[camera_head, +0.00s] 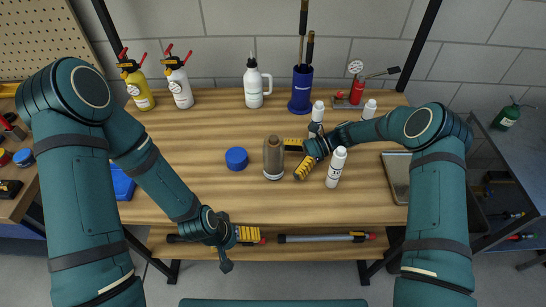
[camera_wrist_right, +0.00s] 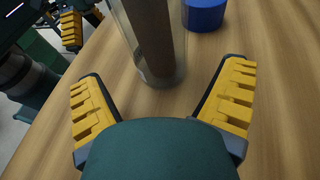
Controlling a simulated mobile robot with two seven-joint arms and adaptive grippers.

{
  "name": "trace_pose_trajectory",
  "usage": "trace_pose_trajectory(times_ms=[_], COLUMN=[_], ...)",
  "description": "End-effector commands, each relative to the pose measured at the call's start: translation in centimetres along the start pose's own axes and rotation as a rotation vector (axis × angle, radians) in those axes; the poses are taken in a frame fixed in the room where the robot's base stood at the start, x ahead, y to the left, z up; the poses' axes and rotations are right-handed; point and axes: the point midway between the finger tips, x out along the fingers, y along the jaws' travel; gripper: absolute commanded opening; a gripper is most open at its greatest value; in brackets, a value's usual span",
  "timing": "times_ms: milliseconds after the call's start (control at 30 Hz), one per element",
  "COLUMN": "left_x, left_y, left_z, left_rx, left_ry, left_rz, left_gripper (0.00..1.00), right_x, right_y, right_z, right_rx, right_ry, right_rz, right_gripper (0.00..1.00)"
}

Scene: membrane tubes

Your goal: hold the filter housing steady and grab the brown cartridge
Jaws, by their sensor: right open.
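The filter housing (camera_head: 265,160) is a clear upright cylinder standing mid-table. The brown cartridge (camera_head: 274,158) is inside it. In the right wrist view the clear housing wall (camera_wrist_right: 178,72) surrounds the lower end of the brown cartridge (camera_wrist_right: 152,40). My right gripper (camera_head: 299,157) is open just right of the housing, with yellow-padded fingers apart; in its wrist view (camera_wrist_right: 162,105) the housing's base is ahead between them, with no contact visible. My left gripper (camera_head: 238,249) is near the table's front edge, away from the housing; its fingers look spread and empty.
A blue cap (camera_head: 237,158) lies left of the housing. White bottles (camera_head: 336,167) stand close to my right gripper. A metal tray (camera_head: 397,178) lies at the right. Bottles (camera_head: 253,82) and a blue tool holder (camera_head: 301,88) line the back.

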Motion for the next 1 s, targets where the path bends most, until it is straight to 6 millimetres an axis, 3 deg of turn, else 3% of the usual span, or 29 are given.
trace_pose_trajectory(times_ms=[300, 733, 767, 900, 1000], left_x=[0.3, 0.4, 0.4, 0.4, 0.4], left_y=[-0.1, -0.1, -0.1, -0.1, -0.1], left_z=[0.1, 0.2, 0.2, 0.2, 0.2], left_rx=[0.0, 0.001, 0.001, 0.001, 0.001], left_ry=[-0.003, -0.004, -0.004, -0.003, -0.003], left_rz=[0.0, 0.0, 0.0, 0.0, 0.0], left_gripper=[1.0, 1.0, 1.0, 1.0, 1.0], right_x=[3.4, 4.1, 4.1, 4.0, 4.0], right_y=[0.0, 0.0, 0.0, 0.0, 0.0], right_z=[0.0, 0.0, 0.0, 0.0, 0.0], right_rx=[0.0, -0.001, -0.001, -0.001, -0.001], right_ry=[-0.001, 0.0, 0.0, 0.0, 0.0], right_rz=[0.001, 0.0, 0.0, 0.0, 0.0], right_gripper=[0.94, 0.94, 0.92, 0.43, 0.43])
